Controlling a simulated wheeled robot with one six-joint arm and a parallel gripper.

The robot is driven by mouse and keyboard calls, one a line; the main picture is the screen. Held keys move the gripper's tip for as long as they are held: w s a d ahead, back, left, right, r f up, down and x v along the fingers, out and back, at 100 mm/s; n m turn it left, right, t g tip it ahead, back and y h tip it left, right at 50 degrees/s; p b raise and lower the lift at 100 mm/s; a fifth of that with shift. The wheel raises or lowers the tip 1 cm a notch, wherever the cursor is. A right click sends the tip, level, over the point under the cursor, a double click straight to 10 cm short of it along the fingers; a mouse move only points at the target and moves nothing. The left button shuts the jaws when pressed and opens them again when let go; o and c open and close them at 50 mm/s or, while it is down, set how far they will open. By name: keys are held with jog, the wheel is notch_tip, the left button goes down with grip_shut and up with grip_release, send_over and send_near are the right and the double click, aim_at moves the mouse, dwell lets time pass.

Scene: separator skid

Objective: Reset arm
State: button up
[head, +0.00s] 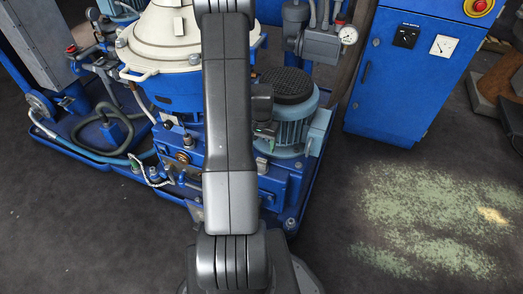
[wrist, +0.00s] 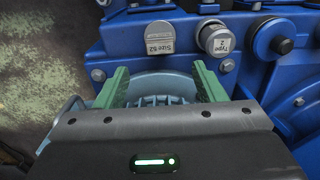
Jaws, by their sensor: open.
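My arm (head: 228,140) stands up the middle of the head view, in front of the separator skid. In the wrist view my gripper (wrist: 160,85) shows two green fingers set well apart, with nothing between them touching either finger. Beyond the fingers is a pale blue ribbed part of the skid (wrist: 160,99). Above it are a grey cap marked "Size 52" (wrist: 159,37) and a round cap marked "Type Z" (wrist: 217,40) on the blue housing.
A cream separator bowl (head: 160,35) and a blue-grey motor (head: 288,105) stand close on either side of my arm. A blue cabinet (head: 405,75) with a red button is at the right. A pressure gauge (head: 348,35) juts out. The floor at lower right is clear.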

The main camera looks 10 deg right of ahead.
aim_at(261, 160)
jog(key=shift+r, duration=0.85)
jog(key=shift+f, duration=0.15)
notch_tip(261, 160, down, 12)
jog(key=b, duration=0.3)
jog(key=shift+r+p, duration=0.5)
jog(key=shift+r, duration=1.4)
jog(key=shift+f, duration=0.1)
